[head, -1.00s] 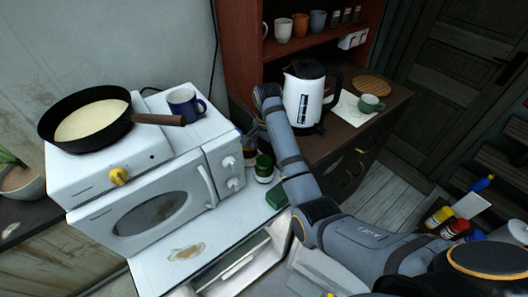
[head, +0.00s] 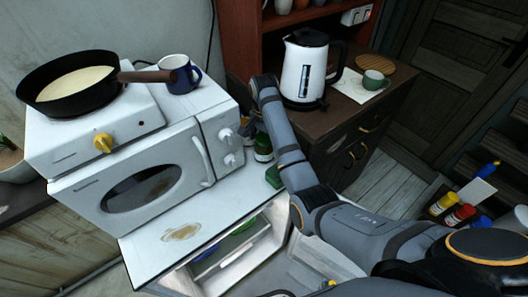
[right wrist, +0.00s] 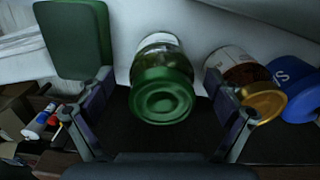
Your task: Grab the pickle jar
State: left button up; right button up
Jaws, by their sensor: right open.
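The pickle jar (right wrist: 163,90), a glass jar with a green lid, is in the middle of the right wrist view, lid toward the camera. It lies between the two open fingers of my right gripper (right wrist: 158,80), with a visible gap on each side. In the head view the jar (head: 263,148) stands on the white top right of the microwave, beside my right forearm. My right gripper (head: 247,130) is there mostly hidden behind the arm. My left gripper is not in view.
A jar with a gold lid (right wrist: 263,101) and a blue round object (right wrist: 299,98) sit right of the right finger. A green box (right wrist: 74,38) is by the left finger. The microwave (head: 140,180) and the kettle (head: 304,75) flank the arm.

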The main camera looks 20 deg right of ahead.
notch_tip(320, 180, down, 2)
jog(key=shift+w+f, duration=0.1)
jog(key=shift+w, duration=0.05)
jog(key=shift+c, duration=0.4)
jog(key=c, duration=1.7)
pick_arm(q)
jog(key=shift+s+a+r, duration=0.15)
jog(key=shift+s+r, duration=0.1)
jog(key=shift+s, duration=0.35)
pick_arm(e)
jog(key=shift+c, duration=0.2)
